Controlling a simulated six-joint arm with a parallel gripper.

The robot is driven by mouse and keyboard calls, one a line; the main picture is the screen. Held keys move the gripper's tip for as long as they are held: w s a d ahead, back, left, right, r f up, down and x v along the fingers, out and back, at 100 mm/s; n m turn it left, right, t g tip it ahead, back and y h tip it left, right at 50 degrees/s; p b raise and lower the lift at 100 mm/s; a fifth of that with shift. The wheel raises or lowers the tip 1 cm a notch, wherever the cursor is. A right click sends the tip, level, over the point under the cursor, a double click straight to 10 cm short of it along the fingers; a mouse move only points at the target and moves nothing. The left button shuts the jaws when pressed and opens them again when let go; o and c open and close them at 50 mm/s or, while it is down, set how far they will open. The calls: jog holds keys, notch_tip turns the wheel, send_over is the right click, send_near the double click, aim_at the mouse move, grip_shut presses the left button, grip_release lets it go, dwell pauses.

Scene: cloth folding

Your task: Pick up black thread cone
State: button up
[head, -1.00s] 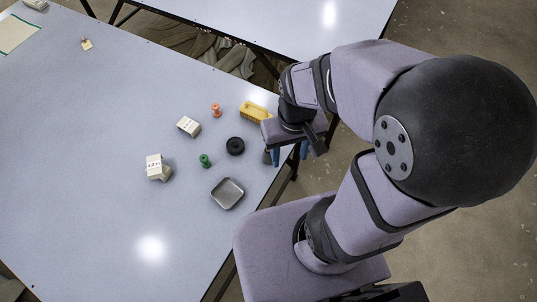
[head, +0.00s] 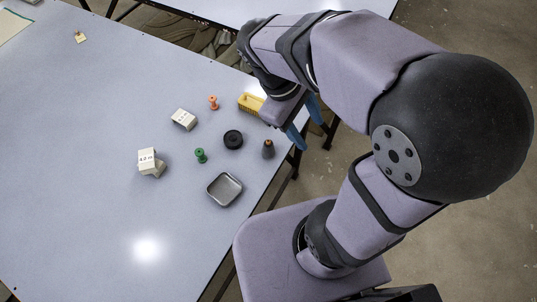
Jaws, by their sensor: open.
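The black thread cone (head: 268,150) stands upright on the table near its right edge, dark with a small brownish tip. My gripper (head: 306,122) has blue fingers and is open and empty. It hangs above and to the right of the cone in the picture, apart from it, by the table's right edge. Part of the gripper body is hidden by my own wrist.
A black round roll (head: 233,139) lies left of the cone, and a metal tray (head: 224,189) sits below left. A yellow brush (head: 249,103), an orange spool (head: 213,102), a green spool (head: 201,155) and white boxes (head: 184,119) stand nearby. The lower left table (head: 70,215) is clear.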

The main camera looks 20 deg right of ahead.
jog(key=w+d+f+n+h+b, duration=0.2)
jog(key=w+f+n+h+b, duration=0.1)
jog(key=w+n+b, duration=0.15)
notch_tip(320, 180, up, 4)
jog(key=n+t+h+b, duration=0.5)
jog(key=n+h+b, duration=0.25)
jog(key=b, duration=0.25)
send_over(270, 141)
jog(key=s+d, duration=0.2)
jog(key=s, duration=0.1)
jog(key=w+a+r+n+t+h+b, duration=0.1)
jog(key=w+a+n+t+h+b, duration=0.1)
jog(key=a+t+b, duration=0.3)
jog(key=f+g, duration=0.1)
jog(key=f, duration=2.1)
jog(key=f+g+p, duration=0.1)
jog(key=f, duration=1)
jog(key=shift+s+a+f+g, duration=0.1)
jog(key=shift+s+a+g, duration=0.05)
jog(key=shift+a+g, duration=0.2)
jog(key=shift+r+p+x, duration=0.2)
jog(key=shift+p+x, duration=1.05)
jog(key=shift+x, duration=1.9)
jog(key=shift+w+d+f, duration=0.1)
jog(key=shift+w+d, duration=0.25)
jog(key=shift+d, duration=0.1)
